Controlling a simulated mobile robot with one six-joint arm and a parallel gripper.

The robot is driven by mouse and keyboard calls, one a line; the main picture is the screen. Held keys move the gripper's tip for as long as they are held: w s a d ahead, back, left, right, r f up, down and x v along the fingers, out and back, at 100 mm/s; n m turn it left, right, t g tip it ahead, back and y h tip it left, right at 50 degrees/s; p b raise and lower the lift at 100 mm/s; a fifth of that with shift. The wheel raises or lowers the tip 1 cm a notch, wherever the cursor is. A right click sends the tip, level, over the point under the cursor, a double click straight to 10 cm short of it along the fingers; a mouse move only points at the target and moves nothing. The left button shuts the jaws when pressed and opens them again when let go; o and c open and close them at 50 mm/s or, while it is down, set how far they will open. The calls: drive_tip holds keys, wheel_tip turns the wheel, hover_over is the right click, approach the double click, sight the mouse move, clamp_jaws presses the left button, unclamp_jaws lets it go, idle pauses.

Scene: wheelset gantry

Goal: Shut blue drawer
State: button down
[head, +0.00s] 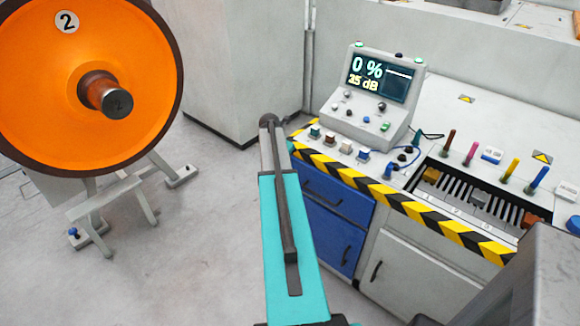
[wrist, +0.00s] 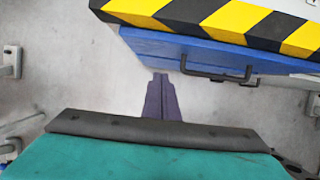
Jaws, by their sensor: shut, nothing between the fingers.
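The blue drawer (head: 335,193) is at the top of the blue cabinet front, under the striped counter edge, with a dark bar handle (head: 322,193). In the wrist view the blue drawer (wrist: 200,50) shows from above at the upper right, with its handle (wrist: 218,76). I cannot tell for sure how far its front stands out. My gripper (wrist: 160,77) shows as dark closed fingers, empty, to the left of the handle and apart from it in the picture.
A blue door (head: 335,240) is below the drawer, beside a grey cabinet door (head: 420,280). The yellow-black striped edge (head: 400,197) overhangs both. A control panel (head: 375,95) stands on the counter. A large orange wheel (head: 60,110) is at left. Grey floor (head: 190,250) is clear between.

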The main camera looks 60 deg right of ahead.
drive_tip(key=v, duration=0.6)
drive_tip(key=shift+b, duration=0.45)
